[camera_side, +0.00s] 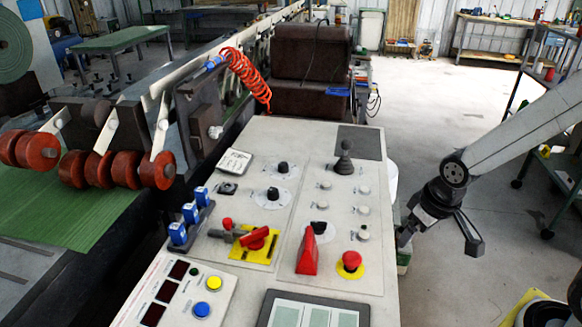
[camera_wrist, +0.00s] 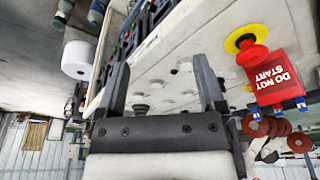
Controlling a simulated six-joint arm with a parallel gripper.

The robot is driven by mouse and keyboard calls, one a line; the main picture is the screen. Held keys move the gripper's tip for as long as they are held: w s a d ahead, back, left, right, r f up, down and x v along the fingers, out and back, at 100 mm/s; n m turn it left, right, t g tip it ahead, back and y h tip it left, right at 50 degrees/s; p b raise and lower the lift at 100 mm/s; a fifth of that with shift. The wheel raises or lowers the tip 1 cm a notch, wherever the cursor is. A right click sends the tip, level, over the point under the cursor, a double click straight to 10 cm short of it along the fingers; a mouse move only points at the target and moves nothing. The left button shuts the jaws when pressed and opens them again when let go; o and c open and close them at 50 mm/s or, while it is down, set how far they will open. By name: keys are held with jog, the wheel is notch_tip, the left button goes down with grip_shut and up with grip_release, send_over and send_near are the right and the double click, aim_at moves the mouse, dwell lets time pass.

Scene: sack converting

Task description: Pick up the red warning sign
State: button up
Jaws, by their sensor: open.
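The red warning sign (camera_side: 306,256) stands on the pale control panel, left of the red mushroom button (camera_side: 349,264). In the wrist view the sign (camera_wrist: 275,78) shows white "DO NOT START" lettering, upside down, at the right, beside the red button on its yellow disc (camera_wrist: 246,42). My gripper (camera_side: 438,238) is open and empty, to the right of the panel's right edge in the side view. Its two fingers (camera_wrist: 160,80) also show in the wrist view, apart from the sign, with nothing between them.
The control panel (camera_side: 262,155) carries a black joystick (camera_side: 344,158), several knobs and a red switch handle (camera_side: 254,238) on a yellow plate. A coiled orange hose (camera_side: 246,75) hangs behind the panel. Red rollers (camera_side: 118,168) lie left. Open floor (camera_side: 455,110) lies behind my gripper.

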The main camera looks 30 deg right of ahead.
jog(key=shift+r, duration=0.15)
notch_tip(320, 180, up, 5)
jog(key=n+t+h, duration=0.8)
jog(key=n+t, duration=0.1)
jog(key=n, duration=1.7)
send_over(308, 260)
jog(key=s+a, duration=0.3)
jog(key=s, duration=0.1)
jog(key=shift+g, duration=0.3)
notch_tip(308, 260, down, 6)
jog(key=shift+r, duration=0.1)
jog(key=shift+f, duration=0.3)
